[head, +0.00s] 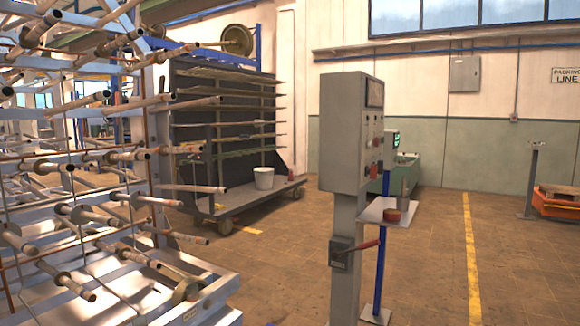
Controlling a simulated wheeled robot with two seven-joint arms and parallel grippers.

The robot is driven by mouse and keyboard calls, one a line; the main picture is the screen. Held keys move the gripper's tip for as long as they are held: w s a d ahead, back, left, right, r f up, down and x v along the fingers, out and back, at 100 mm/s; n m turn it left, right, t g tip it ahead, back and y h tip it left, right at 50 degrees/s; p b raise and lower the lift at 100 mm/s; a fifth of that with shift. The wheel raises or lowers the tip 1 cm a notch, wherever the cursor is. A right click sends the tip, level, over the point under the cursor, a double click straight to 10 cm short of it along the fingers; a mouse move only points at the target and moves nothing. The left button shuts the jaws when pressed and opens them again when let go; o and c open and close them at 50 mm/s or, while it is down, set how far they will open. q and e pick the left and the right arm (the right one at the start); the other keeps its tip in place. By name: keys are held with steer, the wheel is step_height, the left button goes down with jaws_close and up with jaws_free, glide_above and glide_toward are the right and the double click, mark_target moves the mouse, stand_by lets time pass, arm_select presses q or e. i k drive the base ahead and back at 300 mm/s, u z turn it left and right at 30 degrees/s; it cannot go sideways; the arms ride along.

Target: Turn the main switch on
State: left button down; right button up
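A grey control cabinet (343,132) stands on a grey post (346,220) right of the middle in the head view. Its right-hand face, seen at a steep angle, carries several small buttons and red parts (373,155). Lower on the post sits a small dark grey switch box (340,253) with a red-handled lever (367,245) sticking out to the right, tilted slightly upward. Labels are too small to read, so I cannot tell which control is the main switch. Neither of my grippers is in view.
A large rack with many rods (100,170) fills the left side. A wheeled cart (245,200) with a white bucket (264,178) stands behind. A small shelf (375,212) on a blue pole (380,270) is close right of the post. The brown tiled floor (430,260) is open at right.

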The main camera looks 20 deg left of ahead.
mark_target(372, 172)
steer(key=z, duration=0.15)
steer(key=i, duration=1.85)
steer(key=u, duration=0.4)
